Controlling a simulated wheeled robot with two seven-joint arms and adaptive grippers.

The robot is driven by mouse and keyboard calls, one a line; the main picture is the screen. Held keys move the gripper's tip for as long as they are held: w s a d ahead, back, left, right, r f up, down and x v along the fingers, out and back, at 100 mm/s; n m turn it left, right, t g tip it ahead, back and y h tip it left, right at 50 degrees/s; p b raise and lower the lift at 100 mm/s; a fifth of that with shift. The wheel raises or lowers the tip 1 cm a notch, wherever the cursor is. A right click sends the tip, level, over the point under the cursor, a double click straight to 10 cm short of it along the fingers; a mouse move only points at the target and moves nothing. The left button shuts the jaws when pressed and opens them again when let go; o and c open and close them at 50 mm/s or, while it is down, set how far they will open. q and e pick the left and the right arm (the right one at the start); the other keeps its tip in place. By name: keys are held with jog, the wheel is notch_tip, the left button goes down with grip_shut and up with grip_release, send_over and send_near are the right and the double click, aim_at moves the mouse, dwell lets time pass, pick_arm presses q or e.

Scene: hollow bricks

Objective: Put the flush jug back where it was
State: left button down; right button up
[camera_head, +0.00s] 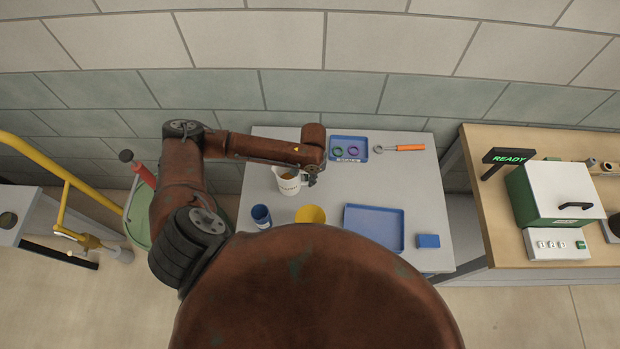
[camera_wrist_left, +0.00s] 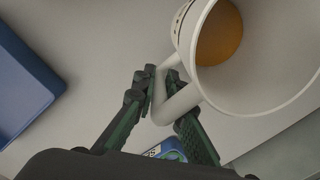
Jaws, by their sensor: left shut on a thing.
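The flush jug (camera_head: 288,187) is white with dark print and holds brownish-orange liquid. It is at the left part of the grey table (camera_head: 400,180). In the left wrist view the jug (camera_wrist_left: 262,85) fills the upper right, with its handle towards me. My left gripper (camera_head: 312,181) is at the jug's right side. In the wrist view the left gripper (camera_wrist_left: 168,98) is shut on the jug's handle, one finger on each side. I cannot tell whether the jug's base touches the table. My right gripper is not in view.
A small blue tray (camera_head: 336,140) with green and purple rings and an orange-handled tool (camera_head: 405,148) lie behind. Nearer are a blue cup (camera_head: 261,216), a yellow bowl (camera_head: 311,214), a blue tray (camera_head: 374,226) and a blue block (camera_head: 428,241). A bench with a green-white machine (camera_head: 555,192) stands right.

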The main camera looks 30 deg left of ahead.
pick_arm(q)
jog(key=c, duration=2)
grip_release()
jog(key=shift+f, duration=0.1)
jog(key=r, duration=1.2)
jog(key=shift+w+d+r, duration=0.15)
jog(key=shift+w, duration=0.1)
